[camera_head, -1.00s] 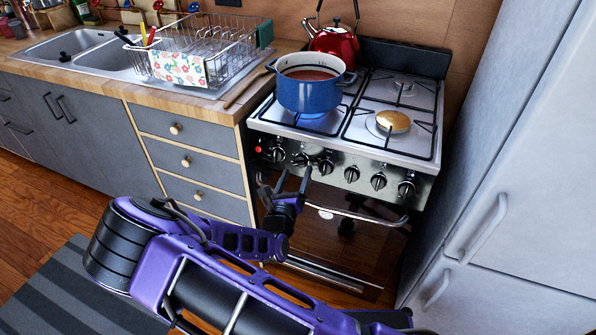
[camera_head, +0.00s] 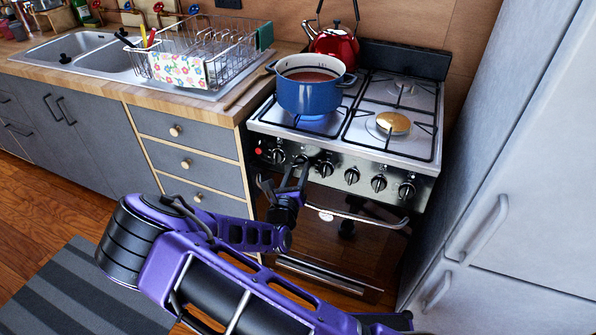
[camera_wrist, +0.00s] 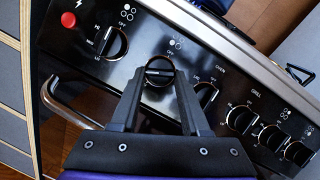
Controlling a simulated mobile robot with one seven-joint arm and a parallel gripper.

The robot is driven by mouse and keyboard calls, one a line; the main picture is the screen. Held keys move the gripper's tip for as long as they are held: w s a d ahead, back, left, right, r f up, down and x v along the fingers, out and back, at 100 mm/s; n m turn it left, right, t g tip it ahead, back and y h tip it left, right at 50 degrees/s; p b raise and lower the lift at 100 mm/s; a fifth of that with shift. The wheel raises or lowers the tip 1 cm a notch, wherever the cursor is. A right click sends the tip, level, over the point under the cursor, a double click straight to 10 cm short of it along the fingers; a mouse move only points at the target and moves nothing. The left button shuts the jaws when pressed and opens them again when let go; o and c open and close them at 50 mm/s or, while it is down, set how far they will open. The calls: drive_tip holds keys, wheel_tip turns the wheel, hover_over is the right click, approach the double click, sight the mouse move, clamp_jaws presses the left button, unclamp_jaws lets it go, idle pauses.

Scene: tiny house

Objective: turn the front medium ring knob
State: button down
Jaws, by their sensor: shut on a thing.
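The stove's front panel (camera_wrist: 215,60) carries a row of black knobs. My gripper (camera_wrist: 160,76) is shut on the second knob from the left (camera_wrist: 160,68), with one finger on each side. The knob's pointer is hard to read; an OFF mark and a small burner icon lie above it. In the head view my gripper (camera_head: 294,168) reaches up to the panel from below, at the same knob (camera_head: 300,159), which the fingers partly cover.
A blue pot (camera_head: 308,95) sits on the front left burner over a blue flame. A red kettle (camera_head: 334,42) stands behind it. Neighbouring knobs (camera_wrist: 114,42) flank the gripped one. The oven door handle (camera_head: 355,216) is below. A fridge (camera_head: 510,150) stands at right.

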drive_tip(key=shift+m, duration=0.3)
drive_tip(key=m+h, duration=0.1)
drive_tip(key=m, duration=0.1)
drive_tip(key=m+h, duration=0.1)
drive_tip(key=m, duration=0.3)
drive_tip(key=shift+w+a+f+m+h, duration=0.1)
drive_tip(key=shift+a+m+h, duration=0.2)
drive_tip(key=shift+m+h, duration=0.1)
drive_tip(key=m, duration=0.2)
drive_tip(key=m+g+h, duration=0.1)
drive_tip(key=m, duration=0.1)
drive_tip(key=m+g+h+b, duration=0.1)
drive_tip(key=m, duration=0.2)
drive_tip(key=shift+w+a, duration=0.1)
drive_tip(key=shift+a, duration=0.15)
drive_tip(key=m+g, duration=0.1)
drive_tip(key=m, duration=0.1)
drive_tip(key=m+g+h, duration=0.1)
drive_tip(key=m, duration=0.4)
drive_tip(key=shift+w+a+r+g, duration=0.2)
drive_tip(key=shift+r+g, duration=0.15)
drive_tip(key=shift+g, duration=0.05)
drive_tip(key=m, duration=0.2)
drive_tip(key=m+g, duration=0.1)
drive_tip(key=m, duration=0.2)
drive_tip(key=shift+r+m+g, duration=0.25)
drive_tip(key=shift+m+g, duration=0.05)
drive_tip(key=shift+g, duration=0.1)
drive_tip(key=shift+m, duration=0.3)
